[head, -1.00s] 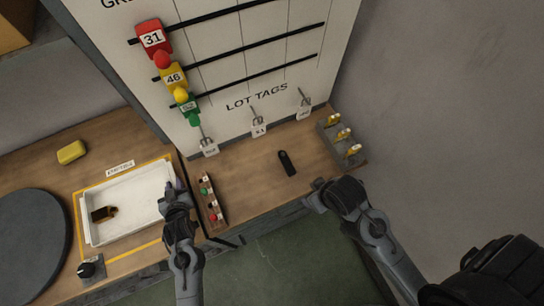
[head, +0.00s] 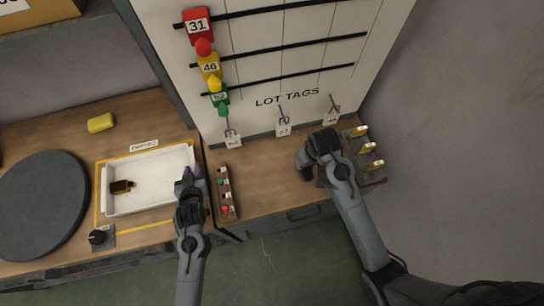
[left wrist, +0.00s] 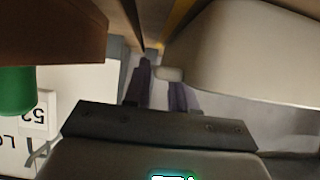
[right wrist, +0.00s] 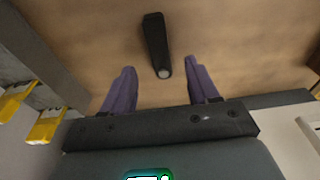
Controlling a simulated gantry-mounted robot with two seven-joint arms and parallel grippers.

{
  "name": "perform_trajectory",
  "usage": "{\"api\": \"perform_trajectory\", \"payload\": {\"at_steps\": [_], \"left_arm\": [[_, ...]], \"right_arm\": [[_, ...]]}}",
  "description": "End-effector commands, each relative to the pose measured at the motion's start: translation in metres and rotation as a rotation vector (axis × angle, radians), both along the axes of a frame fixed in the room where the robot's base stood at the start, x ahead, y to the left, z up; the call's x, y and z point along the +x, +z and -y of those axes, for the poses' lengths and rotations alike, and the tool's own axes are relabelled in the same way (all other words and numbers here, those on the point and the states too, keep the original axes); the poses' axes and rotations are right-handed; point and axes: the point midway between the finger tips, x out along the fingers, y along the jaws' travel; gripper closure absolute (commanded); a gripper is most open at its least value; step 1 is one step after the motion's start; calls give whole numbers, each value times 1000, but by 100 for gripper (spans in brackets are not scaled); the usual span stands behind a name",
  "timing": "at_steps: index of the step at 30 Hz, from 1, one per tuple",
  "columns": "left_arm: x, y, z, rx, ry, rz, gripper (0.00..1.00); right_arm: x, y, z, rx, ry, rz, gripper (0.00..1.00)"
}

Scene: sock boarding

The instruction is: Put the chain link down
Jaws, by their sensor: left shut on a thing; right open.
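A black elongated piece (right wrist: 154,42), perhaps the chain link, lies on the wooden bench in the right wrist view, with a small grey round end towards me. My right gripper (right wrist: 160,72) is open, and the piece is just beyond and between its fingertips, apparently not held. In the head view my right gripper (head: 308,172) hides the piece. My left gripper (head: 190,180) is at the right edge of the white tray (head: 153,158). In the left wrist view it is shut on a small light-grey part (left wrist: 168,74) beside the tray, apparently a tab of it.
A brown and black item (head: 122,187) lies in the tray. A strip with red and green pieces (head: 226,195) is right of it. A rack with yellow-topped pieces (head: 368,150) stands at the bench's right end. The lot-tag board (head: 265,60) rises behind. A dark disc (head: 42,205) lies left.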

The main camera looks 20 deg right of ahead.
Motion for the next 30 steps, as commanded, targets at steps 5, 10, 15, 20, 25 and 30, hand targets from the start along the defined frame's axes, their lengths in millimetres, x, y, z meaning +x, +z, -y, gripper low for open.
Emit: {"api": "perform_trajectory", "payload": {"at_steps": [5, 10, 15, 20, 25, 30], "left_arm": [[0, 0, 0, 0, 0, -1, 100], [0, 0, 0, 0, 0, -1, 100], [0, 0, 0, 0, 0, -1, 100], [0, 0, 0, 0, 0, -1, 100], [0, 0, 0, 0, 0, -1, 100], [0, 0, 0, 0, 0, -1, 100]], "right_arm": [[2, -15, 0, 0, 0, -2, 40], [5, -37, 0, 0, 1, -2, 40], [7, -49, 0, 0, 1, 0, 40], [7, -51, 0, 0, 1, 1, 40], [7, -51, 0, 0, 1, 1, 51], [7, -51, 0, 0, 1, 1, 77]]}}
